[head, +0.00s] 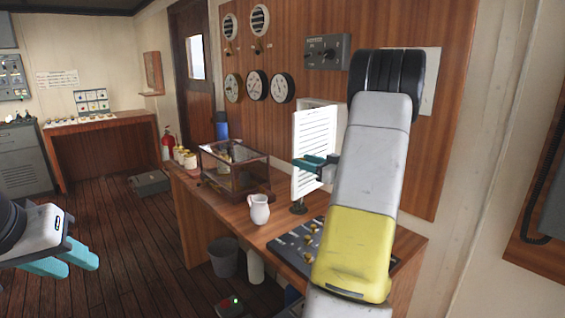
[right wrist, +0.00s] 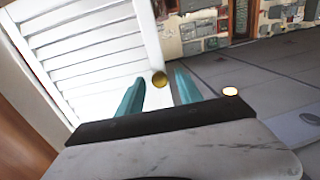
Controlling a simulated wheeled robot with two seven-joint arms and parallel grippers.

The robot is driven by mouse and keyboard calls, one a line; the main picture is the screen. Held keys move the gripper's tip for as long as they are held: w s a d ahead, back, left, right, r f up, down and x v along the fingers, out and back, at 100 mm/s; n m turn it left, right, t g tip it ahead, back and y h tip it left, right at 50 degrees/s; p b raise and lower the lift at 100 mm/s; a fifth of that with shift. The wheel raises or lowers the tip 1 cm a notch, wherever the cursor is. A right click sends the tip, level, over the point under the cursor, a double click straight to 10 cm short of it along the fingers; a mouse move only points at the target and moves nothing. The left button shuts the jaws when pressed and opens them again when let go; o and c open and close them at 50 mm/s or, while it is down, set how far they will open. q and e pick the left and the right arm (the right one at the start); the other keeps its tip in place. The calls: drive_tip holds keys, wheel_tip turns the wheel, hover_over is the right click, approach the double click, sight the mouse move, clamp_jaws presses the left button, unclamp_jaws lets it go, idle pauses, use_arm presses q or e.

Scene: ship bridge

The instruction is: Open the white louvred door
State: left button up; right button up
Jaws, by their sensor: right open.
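The white louvred door (head: 312,145) stands upright above the wooden desk, in front of the panelled wall. In the right wrist view its slats (right wrist: 90,50) fill the left side. A round brass knob (right wrist: 159,80) shows near the door's edge, between my right fingertips as seen from the wrist; I cannot tell whether they touch it. My right gripper (head: 308,162) is open at the door, its teal fingers also in the right wrist view (right wrist: 158,92). My arm hides the door's right surroundings. My left gripper (head: 80,264) is open and empty, low at the left.
On the desk (head: 228,207) are a white jug (head: 259,209), a glass case (head: 232,165) and a control panel (head: 290,240) below the door. Gauges (head: 257,86) line the wall. The wooden floor at left is mostly clear.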

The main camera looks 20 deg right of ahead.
drive_tip(key=v, duration=0.7)
drive_tip(key=shift+s, duration=0.4)
drive_tip(key=shift+d, duration=0.15)
